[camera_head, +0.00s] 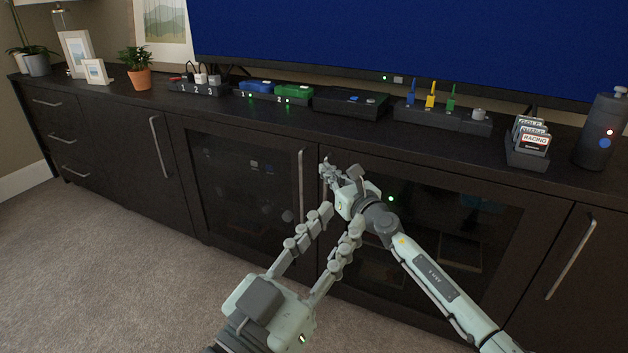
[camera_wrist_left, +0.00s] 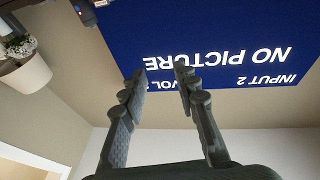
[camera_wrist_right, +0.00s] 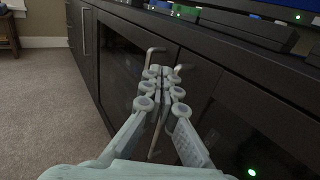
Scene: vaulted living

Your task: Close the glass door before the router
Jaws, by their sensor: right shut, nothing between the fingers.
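The cabinet has a left glass door (camera_head: 245,185) and a right glass door (camera_head: 470,235) side by side. Both look about flush with the front; I cannot tell whether a small gap remains. The router (camera_head: 442,119), a dark box with blue, yellow and green antennas, stands on top above the right door. My right gripper (camera_head: 328,168) is shut and empty by the handles where the doors meet; in the right wrist view its fingertips (camera_wrist_right: 163,72) overlap them, contact unclear. My left gripper (camera_head: 340,216) is open and empty, lower in front; its fingers show in the left wrist view (camera_wrist_left: 162,75).
The cabinet top holds several dark boxes (camera_head: 350,102), a cartridge stand (camera_head: 528,152), a dark cylinder (camera_head: 598,135) and a potted plant (camera_head: 139,78). The television (camera_head: 400,40) stands behind. Carpet (camera_head: 120,260) in front at left is clear. My two arms cross closely.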

